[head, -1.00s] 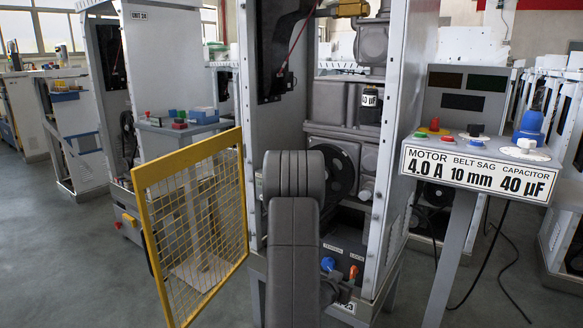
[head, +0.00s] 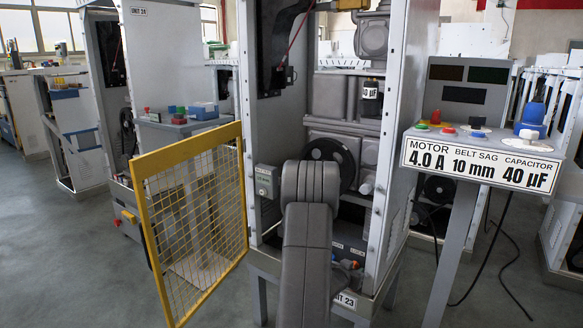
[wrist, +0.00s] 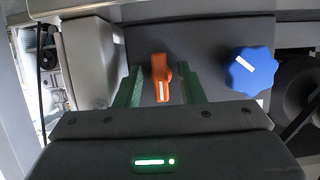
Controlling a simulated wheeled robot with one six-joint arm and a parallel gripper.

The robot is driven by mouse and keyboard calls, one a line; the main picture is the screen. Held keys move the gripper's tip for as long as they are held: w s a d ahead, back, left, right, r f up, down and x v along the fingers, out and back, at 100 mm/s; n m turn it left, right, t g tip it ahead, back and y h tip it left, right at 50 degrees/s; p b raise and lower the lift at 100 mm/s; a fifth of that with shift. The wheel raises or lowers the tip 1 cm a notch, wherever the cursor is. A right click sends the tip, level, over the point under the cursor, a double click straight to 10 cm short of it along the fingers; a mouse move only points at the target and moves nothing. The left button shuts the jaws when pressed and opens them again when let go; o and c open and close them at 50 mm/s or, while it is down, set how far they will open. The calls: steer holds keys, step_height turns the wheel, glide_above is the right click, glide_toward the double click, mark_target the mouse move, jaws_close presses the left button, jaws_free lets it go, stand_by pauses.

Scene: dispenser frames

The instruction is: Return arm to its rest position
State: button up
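My arm (head: 308,225) rises in front of the open cabinet in the head view, bent at a grey joint. It hides most of my gripper there. In the wrist view, my gripper (wrist: 160,74) is open, with its two green fingers spread to either side of an orange knob (wrist: 161,88). Gaps show between the knob and both fingers, and nothing is held. A blue scalloped knob (wrist: 251,72) with a white mark sits to the right, outside the fingers. Both knobs are on a grey panel.
A yellow mesh door (head: 192,215) stands open left of the arm. The cabinet's right wall (head: 392,150) is close on the right. A sloped console (head: 482,160) reads 4.0 A, 10 mm and 40 µF. A grey box (head: 266,181) is beside the arm joint.

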steer(key=shift+a+r+n+h+p, duration=0.2)
steer(key=shift+r+n+h+p, duration=0.15)
steer(key=shift+p, duration=0.55)
steer(key=shift+f+n+g+h+p, duration=0.15)
steer(key=shift+n+g+h+p, duration=0.2)
steer(key=shift+n+p, duration=0.55)
steer(key=shift+a+f+n+g+h+p, duration=0.1)
steer(key=shift+f+n+g+h+p, duration=0.1)
steer(key=shift+n+g+h+p, duration=0.45)
steer(key=shift+n+h+p, duration=0.35)
steer(key=shift+n+p, duration=0.05)
steer(key=shift+n, duration=0.5)
